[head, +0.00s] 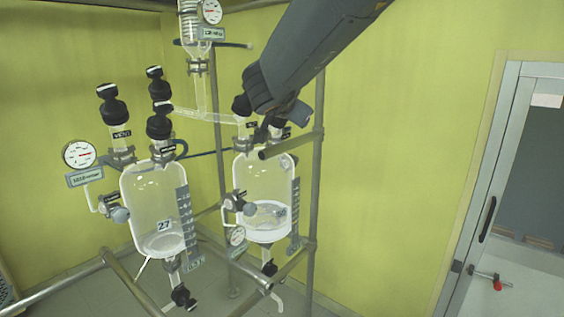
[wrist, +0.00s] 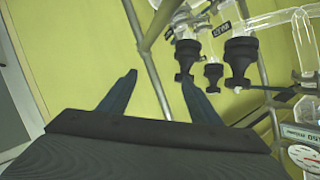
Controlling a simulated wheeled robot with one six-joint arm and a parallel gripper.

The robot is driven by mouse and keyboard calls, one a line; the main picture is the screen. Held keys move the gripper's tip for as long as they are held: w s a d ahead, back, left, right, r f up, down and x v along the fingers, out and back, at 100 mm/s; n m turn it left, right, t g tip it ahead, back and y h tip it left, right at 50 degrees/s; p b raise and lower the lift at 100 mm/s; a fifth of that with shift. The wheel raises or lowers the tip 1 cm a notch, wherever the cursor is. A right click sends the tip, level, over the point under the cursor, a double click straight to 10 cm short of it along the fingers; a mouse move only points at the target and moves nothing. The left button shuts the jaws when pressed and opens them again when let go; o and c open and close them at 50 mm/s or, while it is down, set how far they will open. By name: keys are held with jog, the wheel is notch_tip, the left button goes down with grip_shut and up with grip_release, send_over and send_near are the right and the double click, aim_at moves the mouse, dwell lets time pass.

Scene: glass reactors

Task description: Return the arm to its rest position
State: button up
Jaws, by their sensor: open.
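My arm reaches in from the top of the head view, in front of the right part of the glass reactor rig. Its end covers part of the right reactor's top, and my fingers are hard to make out there. In the wrist view my gripper (wrist: 155,85) is open, with two dark blue fingers apart and nothing between them. Behind the fingers is the yellow-green wall (wrist: 95,40). Black valve knobs (wrist: 241,58) show just right of the right finger; I cannot tell if they touch it.
The left glass reactor (head: 155,205) and right glass reactor (head: 265,180) hang in a metal pipe frame (head: 318,170). A round gauge (head: 79,154) sits at the far left. A glass column with another gauge (head: 211,11) is above. A door (head: 487,210) is at the right, with bare wall before it.

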jog(key=s+d+f+n+g+y+b, duration=0.2)
jog(key=s+d+f+n, duration=0.15)
jog(key=f, duration=0.75)
jog(key=s+d+f+n+g+y+b, duration=0.25)
jog(key=s+f, duration=0.25)
jog(key=f, duration=0.6)
jog(key=s+d+f+n+g+b, duration=0.1)
jog(key=s+d+f+g, duration=0.3)
jog(key=s+f, duration=0.4)
jog(key=s+d+f+n+g+h, duration=0.1)
jog(key=s+d+f+g, duration=0.3)
jog(key=s, duration=1)
jog(key=d+f, duration=0.3)
jog(key=f, duration=0.1)
jog(key=shift+f+b, duration=0.2)
jog(key=shift+b, duration=0.2)
jog(key=shift+w+h, duration=0.1)
jog(key=shift+h, duration=0.15)
jog(key=shift+c, duration=0.4)
